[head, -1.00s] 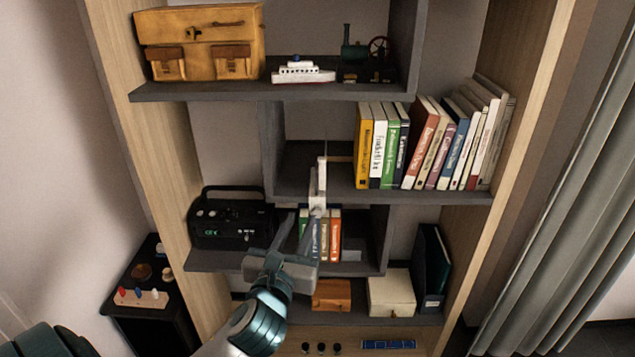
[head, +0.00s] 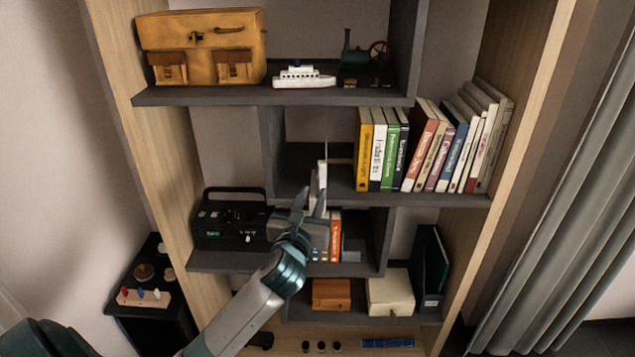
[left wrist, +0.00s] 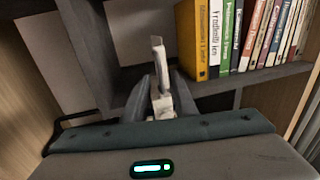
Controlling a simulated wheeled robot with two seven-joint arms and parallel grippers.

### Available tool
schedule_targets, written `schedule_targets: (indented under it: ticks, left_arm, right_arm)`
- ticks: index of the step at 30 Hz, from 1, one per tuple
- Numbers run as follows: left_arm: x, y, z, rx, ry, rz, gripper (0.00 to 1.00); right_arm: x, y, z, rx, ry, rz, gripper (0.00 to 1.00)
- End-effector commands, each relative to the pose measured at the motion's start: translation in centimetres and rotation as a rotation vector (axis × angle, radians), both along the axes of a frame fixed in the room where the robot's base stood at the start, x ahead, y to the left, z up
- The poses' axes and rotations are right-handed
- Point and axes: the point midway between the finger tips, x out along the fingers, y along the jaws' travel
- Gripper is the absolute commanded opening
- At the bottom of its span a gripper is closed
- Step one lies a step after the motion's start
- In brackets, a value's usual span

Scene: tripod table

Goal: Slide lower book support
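A narrow white upright piece (head: 314,187) stands at the front of the middle shelf, left of its book row and apart from it; I cannot tell whether it is the lower book support. My left gripper (head: 309,203) is open in front of it. In the left wrist view the white piece (left wrist: 158,62) shows between the two spread fingers (left wrist: 162,95); contact is unclear. On the shelf below, a few books (head: 335,235) are partly hidden behind my gripper. A grey block (head: 352,248) sits just right of them. My right gripper is not in view.
A row of several books (head: 415,150) fills the right of the middle shelf (head: 420,197). A black radio (head: 230,222) stands left of my gripper. An orange box (head: 331,294) and a cream box (head: 390,293) sit below. Shelf edges and a divider (head: 381,240) are close by.

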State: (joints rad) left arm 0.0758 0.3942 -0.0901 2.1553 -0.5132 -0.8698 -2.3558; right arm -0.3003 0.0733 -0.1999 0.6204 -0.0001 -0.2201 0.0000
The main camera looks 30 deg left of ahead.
Motion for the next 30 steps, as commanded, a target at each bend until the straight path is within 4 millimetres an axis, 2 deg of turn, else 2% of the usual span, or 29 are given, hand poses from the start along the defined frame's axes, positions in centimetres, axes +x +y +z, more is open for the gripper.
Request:
schedule_targets:
  ticks: [3,10,23,26,27,30]
  left_arm:
    - [2.0,0.7,0.2,0.000,-0.001,0.001,0.25]
    - [4.4,1.6,0.0,0.000,0.001,0.001,0.25]
    - [5.0,1.8,0.0,0.001,0.000,-0.001,0.25]
    - [5.0,1.8,0.0,0.001,0.000,-0.001,0.04]
    - [5.0,1.8,0.0,0.001,0.000,-0.001,0.00]
    - [5.0,1.8,0.0,0.001,0.000,-0.001,0.00]
  right_arm:
    - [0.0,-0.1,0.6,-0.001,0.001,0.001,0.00]
    - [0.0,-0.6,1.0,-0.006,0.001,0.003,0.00]
    - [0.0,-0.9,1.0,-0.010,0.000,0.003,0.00]
    - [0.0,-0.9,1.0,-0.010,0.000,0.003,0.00]
    - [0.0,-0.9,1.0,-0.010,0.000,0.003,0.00]
    - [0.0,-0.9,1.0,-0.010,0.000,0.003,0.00]
